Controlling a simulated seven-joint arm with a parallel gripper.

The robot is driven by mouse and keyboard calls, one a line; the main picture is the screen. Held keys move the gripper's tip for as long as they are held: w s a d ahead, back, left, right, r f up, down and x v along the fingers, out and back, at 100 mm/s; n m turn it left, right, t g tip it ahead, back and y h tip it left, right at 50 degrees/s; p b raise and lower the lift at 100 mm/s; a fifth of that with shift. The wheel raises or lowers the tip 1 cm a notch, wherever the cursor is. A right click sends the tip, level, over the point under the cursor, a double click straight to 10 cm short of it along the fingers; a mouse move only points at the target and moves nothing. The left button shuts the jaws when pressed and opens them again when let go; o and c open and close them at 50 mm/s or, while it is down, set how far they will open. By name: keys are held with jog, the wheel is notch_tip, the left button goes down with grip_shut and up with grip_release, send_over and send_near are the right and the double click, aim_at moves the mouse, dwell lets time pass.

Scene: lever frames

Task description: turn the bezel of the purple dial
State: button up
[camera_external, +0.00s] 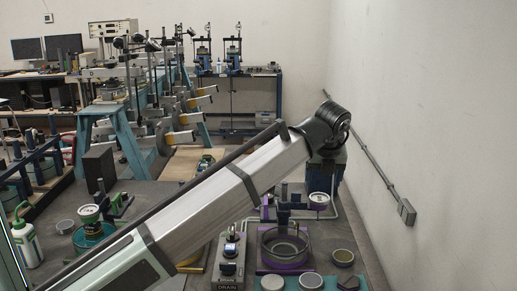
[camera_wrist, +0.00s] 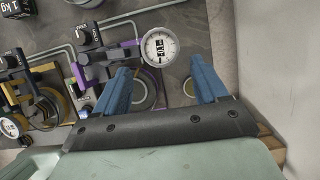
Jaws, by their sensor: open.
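The purple dial (camera_external: 319,201) is a small round gauge with a pale face, on the bench near the right wall in the external view. In the external view my gripper (camera_external: 325,175) points down just above the dial. I cannot tell whether the fingers touch the bezel.
A purple-based round vessel (camera_external: 284,270) stands in front of the dial, with several small dishes nearby. A box labelled DRAIN (camera_external: 229,262) is to its left. The wall (camera_external: 440,130) is close on the right. A yellow fitting (camera_wrist: 40,105) is at left in the wrist view.

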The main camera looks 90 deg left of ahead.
aim_at(320, 197)
jog(key=shift+x, duration=3.15)
jog(key=c, duration=0.8)
jog(key=n+g, duration=0.1)
jog(key=n, duration=0.3)
jog(key=n+g, duration=0.1)
jog(key=n, duration=0.1)
jog(key=shift+w+a+n+g+h, duration=0.15)
jog(key=shift+w+n+g+h, duration=0.15)
jog(key=shift+w, duration=0.1)
jog(key=n, duration=0.2)
jog(key=n+g+h, duration=0.1)
jog(key=n, duration=0.2)
jog(key=shift+w+a+n+h, duration=0.1)
jog(key=shift+a+n+h, duration=0.05)
jog(key=shift+n+h, duration=0.15)
jog(key=shift+n, duration=0.3)
